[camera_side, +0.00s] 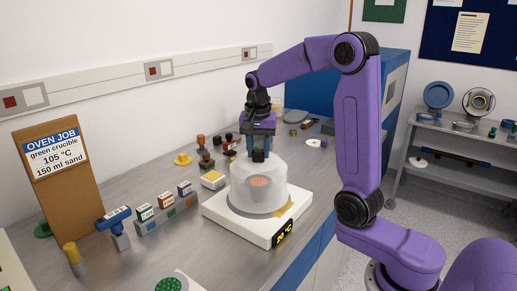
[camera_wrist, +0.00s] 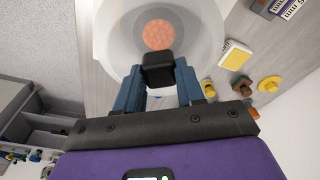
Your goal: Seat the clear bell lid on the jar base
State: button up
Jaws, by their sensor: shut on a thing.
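The clear bell lid (camera_side: 258,185) is a translucent dome with a black knob (camera_side: 258,156) on top. My gripper (camera_side: 259,150) is above it, shut on the knob. In the wrist view, the blue fingers of my gripper (camera_wrist: 158,80) flank the black knob (camera_wrist: 157,68), and the bell (camera_wrist: 112,30) spreads beyond it. The lid is upright over the jar base, a grey round plate (camera_side: 233,212) on a white unit. Its lower rim is at or very near the plate; I cannot tell whether they touch. A pinkish-orange disc (camera_wrist: 158,34) shows through the dome.
The white unit (camera_side: 221,223) has a display reading 20 °C. A yellowish pad (camera_side: 213,179) on a white block, stoppers and a yellow knob (camera_side: 183,159) stand behind left. Small labelled boxes (camera_side: 165,201) and a wooden sign (camera_side: 60,185) are at left.

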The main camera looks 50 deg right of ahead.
jog(key=shift+f, duration=0.7)
jog(key=o, duration=1.1)
jog(key=shift+o, duration=0.2)
notch_tip(320, 180, up, 17)
jog(key=s+a, duration=0.1)
jog(key=a, duration=0.1)
jog(key=s+a+f+n+y, duration=0.1)
jog(key=s+a+f+n, duration=0.8)
jog(key=a+n, duration=0.4)
jog(key=s+f+n, duration=0.5)
jog(key=s, duration=0.4)
jog(key=s+f+n, duration=0.6)
jog(key=s, duration=0.3)
jog(key=shift+s+f+n+g+y, duration=0.2)
jog(key=shift+s+n+g+y, duration=0.1)
